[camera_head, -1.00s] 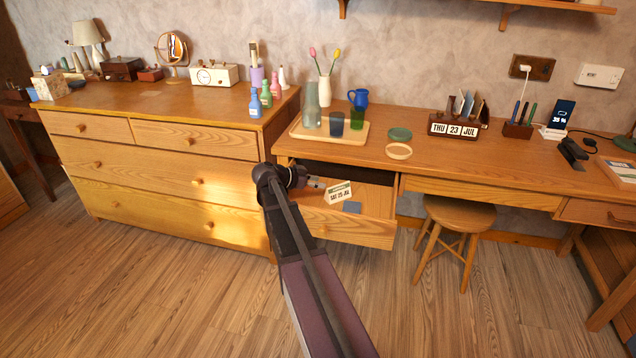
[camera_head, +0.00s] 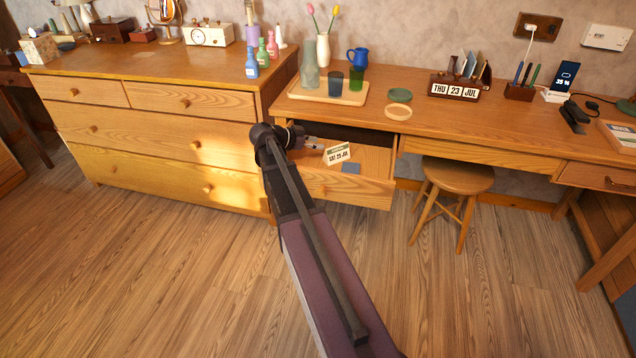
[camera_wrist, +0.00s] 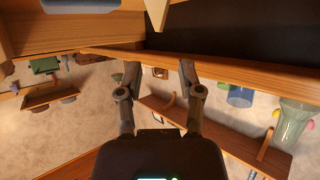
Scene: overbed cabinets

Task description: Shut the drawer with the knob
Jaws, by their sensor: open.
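The desk's left drawer (camera_head: 345,188) stands pulled out, with a small round knob (camera_head: 322,191) on its front. Inside it lie a white date card (camera_head: 337,153) and a flat blue item (camera_head: 351,168). My gripper (camera_head: 303,140) is above the drawer's left side, behind its front panel, partly hidden by my wrist. In the wrist view my gripper (camera_wrist: 158,76) is open, with nothing between its fingers. That view is upside down and shows drawer wood (camera_wrist: 70,30) and a dark gap (camera_wrist: 230,28) under the desktop. The knob is not visible there.
A chest of drawers (camera_head: 160,150) stands close at left. The desktop (camera_head: 440,140) above holds a tray (camera_head: 290,92) with glasses and a vase, a date block (camera_head: 455,88) and a tan ring (camera_head: 398,112). A stool (camera_head: 458,178) stands right of the drawer; floor in front is clear.

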